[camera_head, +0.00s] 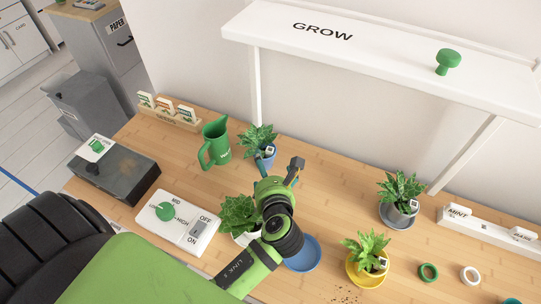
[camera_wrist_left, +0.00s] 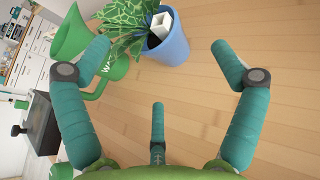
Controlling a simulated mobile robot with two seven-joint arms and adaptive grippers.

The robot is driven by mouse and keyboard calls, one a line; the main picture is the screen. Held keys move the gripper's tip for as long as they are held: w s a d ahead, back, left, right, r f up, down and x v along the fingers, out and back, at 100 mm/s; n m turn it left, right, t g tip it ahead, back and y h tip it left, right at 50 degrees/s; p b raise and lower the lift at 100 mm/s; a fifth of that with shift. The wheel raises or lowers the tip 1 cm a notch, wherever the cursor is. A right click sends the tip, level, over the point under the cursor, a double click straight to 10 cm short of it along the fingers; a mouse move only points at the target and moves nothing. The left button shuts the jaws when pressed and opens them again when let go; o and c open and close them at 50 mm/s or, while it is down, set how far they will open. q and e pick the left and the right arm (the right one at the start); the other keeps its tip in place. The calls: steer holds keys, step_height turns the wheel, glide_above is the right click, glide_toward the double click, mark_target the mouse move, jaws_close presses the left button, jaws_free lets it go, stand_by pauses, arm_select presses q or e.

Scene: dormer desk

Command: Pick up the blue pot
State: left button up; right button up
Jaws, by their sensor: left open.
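The blue pot (camera_head: 266,161) stands on the wooden desk near the wall. It holds a leafy green plant (camera_head: 256,137) and a white tag. My left gripper (camera_head: 280,169) is just in front of it and partly covers its lower side. In the left wrist view the blue pot (camera_wrist_left: 173,49) is at the top, beyond the fingertips. My right gripper is not in view.
A green watering can (camera_head: 216,143) stands left of the pot. A white-potted plant (camera_head: 240,216) and an empty blue saucer (camera_head: 302,253) are close to my left arm. Plants in a grey pot (camera_head: 398,217) and a yellow pot (camera_head: 374,270) stand right. A shelf (camera_head: 390,55) overhangs the back.

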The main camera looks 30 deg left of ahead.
mark_target(265, 158)
arm_select(q)
steer(key=x, duration=0.3)
steer(key=p+x, duration=0.1)
steer(key=x, duration=0.3)
steer(key=shift+w+a+r, duration=0.1)
steer(key=shift+w+a, duration=0.1)
steer(key=shift+a, duration=0.15)
steer(key=shift+r, duration=0.1)
steer(key=c, duration=1.3)
